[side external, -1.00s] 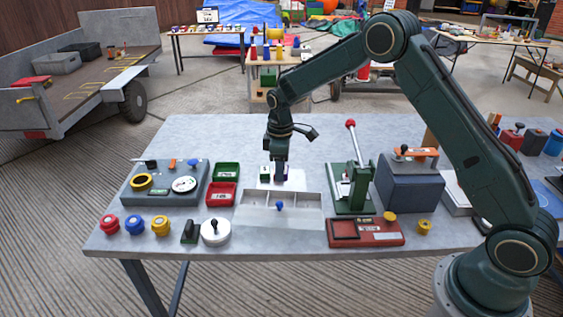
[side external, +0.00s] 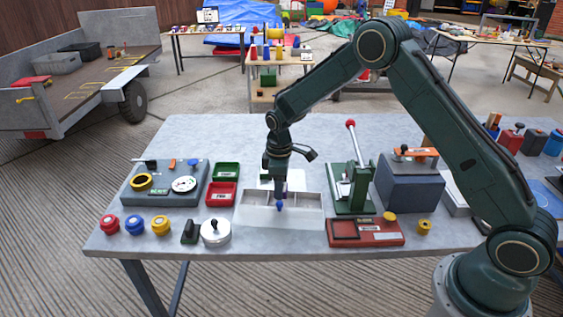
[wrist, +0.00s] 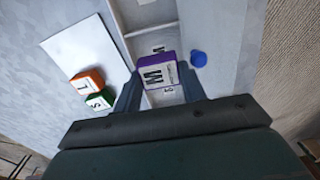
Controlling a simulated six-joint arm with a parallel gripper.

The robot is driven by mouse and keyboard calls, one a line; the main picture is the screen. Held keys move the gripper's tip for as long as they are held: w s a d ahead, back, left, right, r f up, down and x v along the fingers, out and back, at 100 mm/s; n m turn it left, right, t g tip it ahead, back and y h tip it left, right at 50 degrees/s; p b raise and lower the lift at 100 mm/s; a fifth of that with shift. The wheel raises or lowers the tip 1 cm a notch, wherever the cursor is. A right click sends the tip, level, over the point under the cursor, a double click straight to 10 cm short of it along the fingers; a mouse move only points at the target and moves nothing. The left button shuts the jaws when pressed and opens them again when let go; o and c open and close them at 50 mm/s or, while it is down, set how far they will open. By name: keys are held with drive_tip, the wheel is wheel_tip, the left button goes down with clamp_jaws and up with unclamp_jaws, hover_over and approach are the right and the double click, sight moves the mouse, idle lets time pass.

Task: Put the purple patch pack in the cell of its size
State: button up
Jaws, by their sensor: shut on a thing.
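The purple patch pack (wrist: 153,74), marked with a large M, is held between the fingers of my gripper (wrist: 157,86) in the wrist view. My gripper (side external: 279,192) is over the middle part of the pale divided tray (side external: 307,217) in the side view, where the pack is mostly hidden. The tray's divider (wrist: 148,29) and small cell labels show around the pack in the wrist view. I cannot tell whether the pack is above the cell or inside it. The cell labels are too small to read surely.
An orange pack (wrist: 86,81) and a green pack marked S (wrist: 99,100) sit on a white sheet (wrist: 85,50) beside the tray. A green lever press (side external: 352,180) stands to the right; red and green bins (side external: 222,193) to the left.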

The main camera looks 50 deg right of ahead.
drive_tip(key=shift+f, duration=1.05)
drive_tip(key=o, duration=1)
drive_tip(key=shift+o, duration=0.3)
drive_tip(key=shift+o, duration=1.1)
drive_tip(key=shift+r, duration=2.05)
idle(2.5)
